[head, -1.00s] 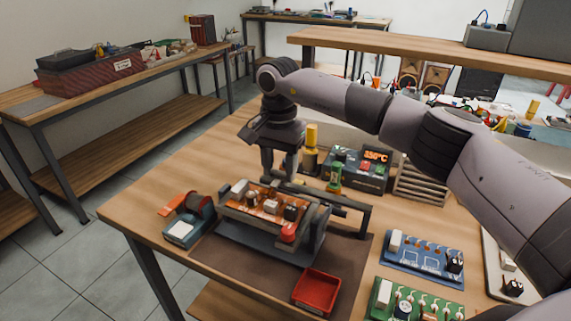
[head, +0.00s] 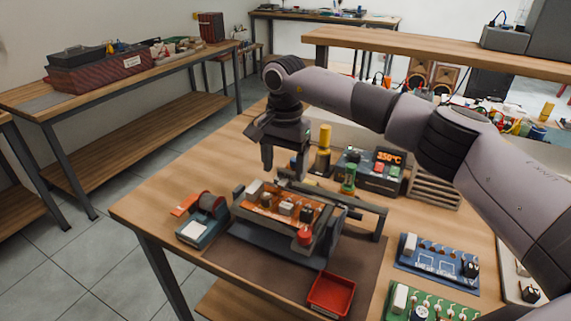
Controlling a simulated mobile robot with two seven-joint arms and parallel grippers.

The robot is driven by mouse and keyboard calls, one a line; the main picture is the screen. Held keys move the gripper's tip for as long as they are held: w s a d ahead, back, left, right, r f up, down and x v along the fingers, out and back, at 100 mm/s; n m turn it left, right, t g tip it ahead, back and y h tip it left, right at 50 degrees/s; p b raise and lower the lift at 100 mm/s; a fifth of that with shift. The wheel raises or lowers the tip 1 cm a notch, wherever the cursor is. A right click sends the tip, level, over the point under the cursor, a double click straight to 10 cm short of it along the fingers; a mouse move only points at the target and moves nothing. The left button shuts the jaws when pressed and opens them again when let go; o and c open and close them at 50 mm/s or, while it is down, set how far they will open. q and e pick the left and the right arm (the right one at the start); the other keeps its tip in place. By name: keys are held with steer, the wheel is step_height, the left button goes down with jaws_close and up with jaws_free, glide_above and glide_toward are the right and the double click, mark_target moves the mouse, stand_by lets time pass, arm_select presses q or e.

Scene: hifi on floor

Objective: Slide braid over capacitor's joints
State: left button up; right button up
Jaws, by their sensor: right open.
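My right gripper (head: 284,168) is open, pointing down above the back left part of the board holder (head: 268,238). Nothing shows between its fingers. The holder carries an orange circuit board (head: 272,212) with several small parts, among them a dark capacitor-like part (head: 286,207). I cannot tell which part is the task's capacitor, and its joints are too small to make out. My left gripper is out of view.
A red tray (head: 331,295) lies in front of the holder on a brown mat (head: 262,263). A soldering station (head: 387,158) reading 350°C stands behind. A blue board (head: 437,262) and green board (head: 428,303) lie right. The table's left front corner is mostly clear.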

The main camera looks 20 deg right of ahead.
mark_target(285, 170)
step_height(285, 170, up, 7)
steer(key=shift+r, duration=0.1)
stand_by(0.5)
stand_by(0.3)
